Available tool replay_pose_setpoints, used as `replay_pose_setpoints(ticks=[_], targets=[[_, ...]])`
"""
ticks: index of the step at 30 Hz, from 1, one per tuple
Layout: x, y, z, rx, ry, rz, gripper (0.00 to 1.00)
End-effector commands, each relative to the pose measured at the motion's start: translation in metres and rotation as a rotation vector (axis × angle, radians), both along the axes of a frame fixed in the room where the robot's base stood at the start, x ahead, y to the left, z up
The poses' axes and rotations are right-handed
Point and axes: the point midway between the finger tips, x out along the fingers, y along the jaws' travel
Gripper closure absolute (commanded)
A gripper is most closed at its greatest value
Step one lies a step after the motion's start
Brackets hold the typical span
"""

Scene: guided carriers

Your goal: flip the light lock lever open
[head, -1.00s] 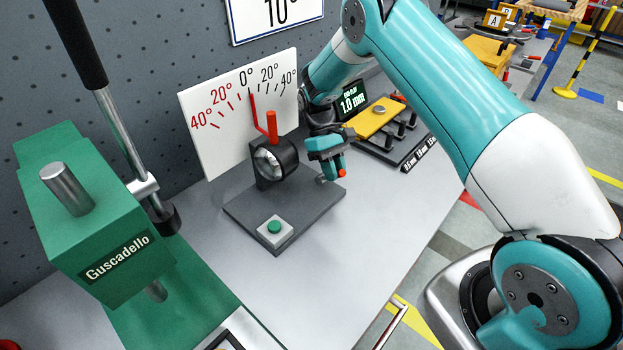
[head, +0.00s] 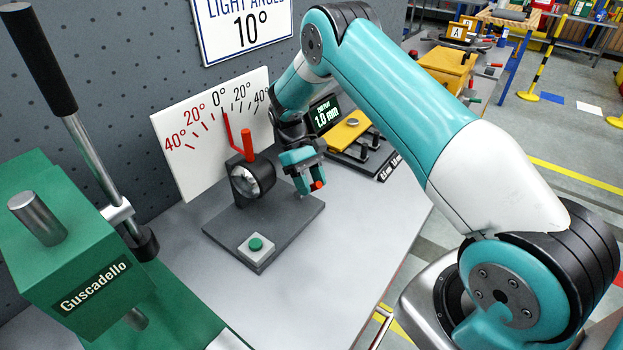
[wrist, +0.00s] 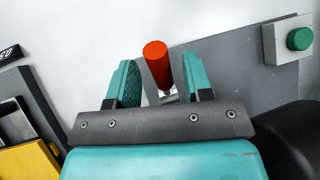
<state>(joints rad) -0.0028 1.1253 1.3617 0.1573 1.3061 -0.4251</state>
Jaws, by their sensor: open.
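The light lock lever has a red grip (wrist: 158,64) on a short metal stem, and its red end also shows in the head view (head: 318,185). It sits at the right edge of the lamp's dark base plate (head: 235,243). My gripper (wrist: 161,72) is open, with the lever between its two teal fingers. I see a gap on each side of the grip. In the head view my gripper (head: 303,172) hangs over the plate and hides the lever's lower part. The black lamp (head: 252,178) stands left of it, with a red upright handle (head: 248,146) and pointer.
A green button (head: 255,244) is on the plate's front corner. The angle board (head: 205,155) stands behind the lamp. A yellow-topped gauge block (head: 350,133) lies behind my gripper. A green press (head: 75,235) fills the left. The grey bench front is clear.

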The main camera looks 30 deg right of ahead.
Motion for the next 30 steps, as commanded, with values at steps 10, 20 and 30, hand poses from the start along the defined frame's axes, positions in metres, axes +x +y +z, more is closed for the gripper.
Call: replay_pose_setpoints(ticks=[10,20,30], targets=[[0.001,0.001,0.044,-0.001,-0.004,0.001,0.54],[0.001,0.001,0.14,-0.001,-0.001,0.0,0.54],[0.001,0.0,0.195,0.001,0.0,0.0,0.54]])
